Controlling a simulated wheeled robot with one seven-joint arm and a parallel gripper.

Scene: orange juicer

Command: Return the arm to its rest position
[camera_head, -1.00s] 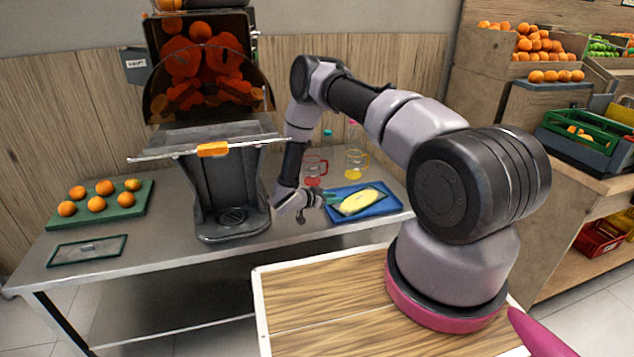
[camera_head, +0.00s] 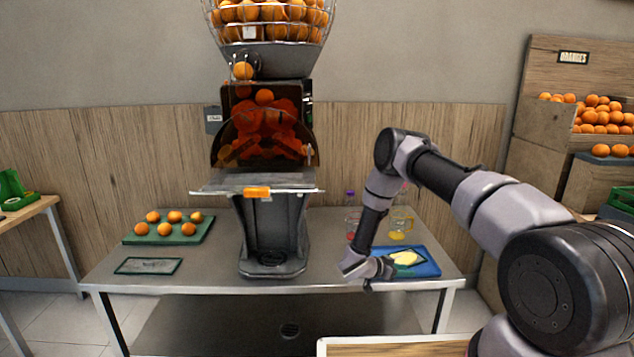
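My arm (camera_head: 500,205) reaches in from the lower right and bends down over the right part of the steel table. My gripper (camera_head: 385,268) is at its end, beside the left edge of a blue tray (camera_head: 428,268). A pale yellow item (camera_head: 406,258) lies on the tray, close to the right of my gripper. The fingers are small and partly merge with the tray, so I cannot tell whether they are open, or whether they touch the yellow item.
The orange juicer (camera_head: 265,145) stands mid-table. A mug with yellow contents (camera_head: 399,225) stands behind the tray. A green board (camera_head: 170,230) with several oranges and a dark-framed flat panel (camera_head: 148,266) lie at the left. A crate display (camera_head: 575,115) stands at the right.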

